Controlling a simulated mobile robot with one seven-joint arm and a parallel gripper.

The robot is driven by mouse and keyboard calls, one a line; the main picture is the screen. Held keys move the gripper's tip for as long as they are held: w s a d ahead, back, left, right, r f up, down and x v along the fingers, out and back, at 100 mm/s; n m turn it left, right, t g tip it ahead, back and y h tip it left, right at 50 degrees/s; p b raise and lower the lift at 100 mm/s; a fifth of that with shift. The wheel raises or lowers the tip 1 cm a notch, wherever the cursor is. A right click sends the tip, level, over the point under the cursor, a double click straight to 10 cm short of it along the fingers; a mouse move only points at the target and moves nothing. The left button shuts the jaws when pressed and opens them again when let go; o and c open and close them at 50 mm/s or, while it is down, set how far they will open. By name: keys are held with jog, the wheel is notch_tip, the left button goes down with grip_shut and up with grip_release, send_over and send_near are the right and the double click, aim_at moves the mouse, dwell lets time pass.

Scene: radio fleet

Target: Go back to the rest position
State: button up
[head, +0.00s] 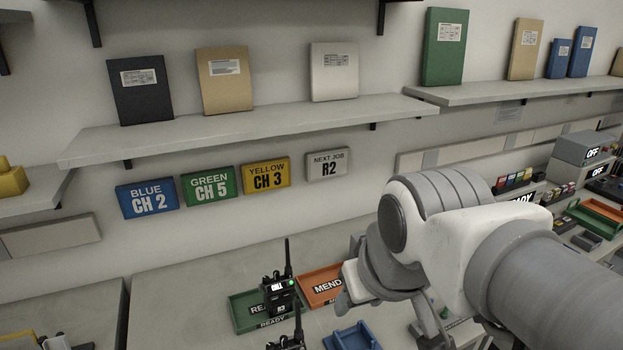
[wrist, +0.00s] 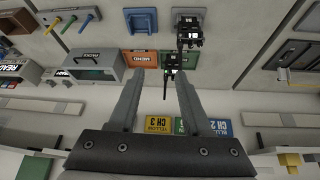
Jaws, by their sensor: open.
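My gripper (wrist: 160,82) is open in the wrist view, with nothing between its two grey fingers. In the head view my bent arm fills the right and mostly hides the gripper. A black radio (head: 279,293) marked R3, with a green light, stands upright at the green READY tray (head: 240,318). The tray also shows beyond the fingertips in the wrist view (wrist: 181,61). A second black radio (head: 289,344) is cut off at the bottom of the head view.
An orange MEND tray (head: 318,286) sits beside the green one. A blue holder (head: 352,337) is nearer on the bench. Channel signs, including the blue CH 2 sign (head: 147,198), hang under a shelf (head: 250,124) with binders. Trays and boxes crowd the right end.

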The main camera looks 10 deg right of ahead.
jog(key=shift+s+d+f+m, duration=0.1)
jog(key=shift+s+f+m, duration=0.4)
jog(key=shift+s, duration=0.2)
dwell(1.4)
